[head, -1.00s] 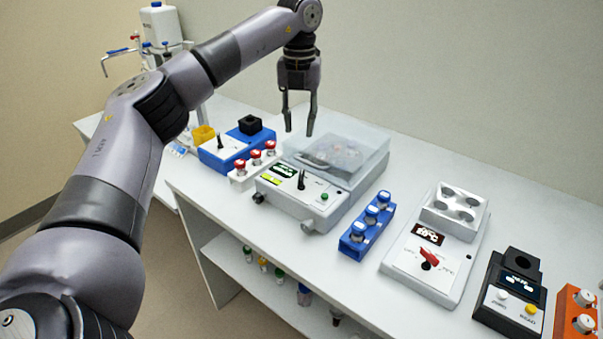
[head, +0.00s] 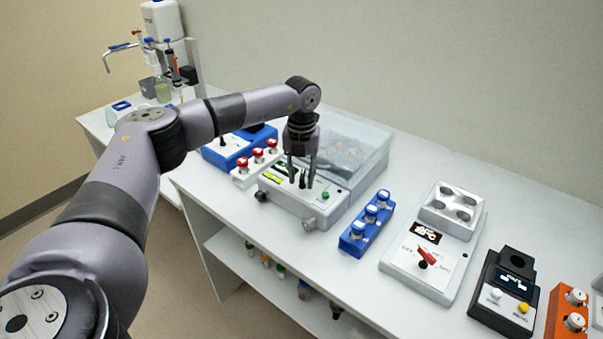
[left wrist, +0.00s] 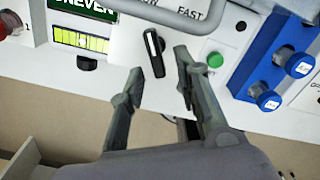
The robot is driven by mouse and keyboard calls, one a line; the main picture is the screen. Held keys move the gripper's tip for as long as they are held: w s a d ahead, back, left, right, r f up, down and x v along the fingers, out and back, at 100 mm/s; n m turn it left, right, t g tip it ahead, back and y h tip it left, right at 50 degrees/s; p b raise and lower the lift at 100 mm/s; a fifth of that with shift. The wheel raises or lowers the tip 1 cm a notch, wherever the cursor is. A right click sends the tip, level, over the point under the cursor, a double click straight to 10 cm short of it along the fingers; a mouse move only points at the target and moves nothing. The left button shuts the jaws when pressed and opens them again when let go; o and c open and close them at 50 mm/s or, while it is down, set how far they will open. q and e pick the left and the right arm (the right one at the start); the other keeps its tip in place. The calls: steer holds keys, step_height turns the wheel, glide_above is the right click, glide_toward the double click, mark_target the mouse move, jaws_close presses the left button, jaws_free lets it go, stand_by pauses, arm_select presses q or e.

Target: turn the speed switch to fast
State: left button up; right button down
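The speed switch is a black lever with a white stripe on the shaker's light front panel. In the left wrist view the switch (left wrist: 154,52) stands nearly upright, its top leaning slightly left. The printed FAST label (left wrist: 190,12) is above and right of it. My left gripper (left wrist: 158,62) is open, its fingertips on either side of the switch with gaps showing. In the head view my left gripper (head: 300,182) is over the shaker (head: 326,208) panel, the dark switch showing between its fingers. My right gripper is not in view.
A green button (left wrist: 215,60) is just right of the right fingertip. A lit level display (left wrist: 82,40) is left. A blue vial rack (head: 365,225) stands right of the shaker, a white rack with red-capped vials (head: 257,156) left. A clear lid (head: 350,145) rises behind the panel.

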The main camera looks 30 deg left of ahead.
arm_select(q)
jaws_close()
stand_by(0.3)
stand_by(0.5)
steer(key=shift+a+m, duration=0.25)
steer(key=shift+m, duration=1.15)
steer(key=shift+a+m, duration=0.2)
steer(key=shift+m, duration=1.2)
jaws_free()
